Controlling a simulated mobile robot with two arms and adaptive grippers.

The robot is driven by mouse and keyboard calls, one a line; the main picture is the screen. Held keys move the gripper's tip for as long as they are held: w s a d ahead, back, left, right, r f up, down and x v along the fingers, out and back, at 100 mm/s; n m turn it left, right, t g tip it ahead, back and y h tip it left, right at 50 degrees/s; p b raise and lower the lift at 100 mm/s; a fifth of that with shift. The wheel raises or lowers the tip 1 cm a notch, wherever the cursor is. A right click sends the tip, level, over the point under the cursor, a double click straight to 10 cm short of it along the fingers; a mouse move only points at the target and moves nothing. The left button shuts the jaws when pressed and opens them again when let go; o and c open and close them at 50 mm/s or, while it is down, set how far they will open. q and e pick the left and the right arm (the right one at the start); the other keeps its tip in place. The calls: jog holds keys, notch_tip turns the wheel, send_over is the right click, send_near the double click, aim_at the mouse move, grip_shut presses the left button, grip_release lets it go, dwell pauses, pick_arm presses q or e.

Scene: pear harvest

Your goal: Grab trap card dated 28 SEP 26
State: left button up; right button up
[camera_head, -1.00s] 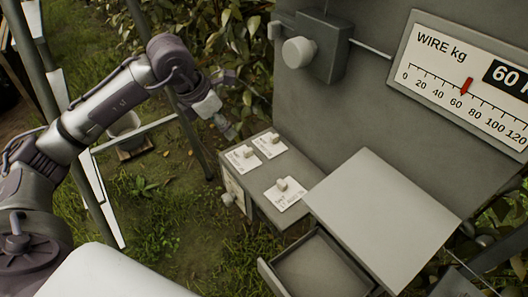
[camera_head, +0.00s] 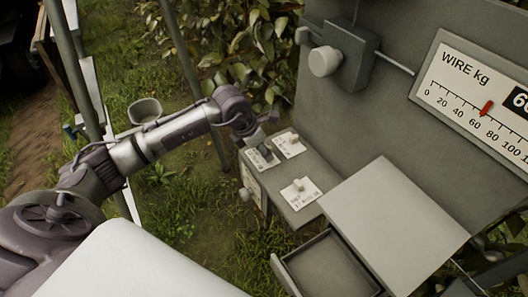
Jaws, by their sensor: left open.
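Three white trap cards with small knobs lie on top of a grey cabinet (camera_head: 318,166). The front card (camera_head: 300,194) shows small print that looks like 17 AUG 26. The back card (camera_head: 289,145) and the left card (camera_head: 256,163) have print too small to read, so I cannot tell which is dated 28 SEP 26. My left gripper (camera_head: 264,152) is open over the left card, hiding part of that card and its knob. Whether the fingers touch the knob cannot be told. My right gripper is not in view.
A grey panel with a WIRE kg dial (camera_head: 480,95) and a switch box with a round knob (camera_head: 325,61) stands behind. An open empty drawer (camera_head: 325,270) sits under a grey top (camera_head: 388,220) at the right. A bucket (camera_head: 145,111) stands on the grass at the left.

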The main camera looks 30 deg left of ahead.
pick_arm(q)
jog(key=c, duration=0.8)
jog(key=shift+c, duration=0.2)
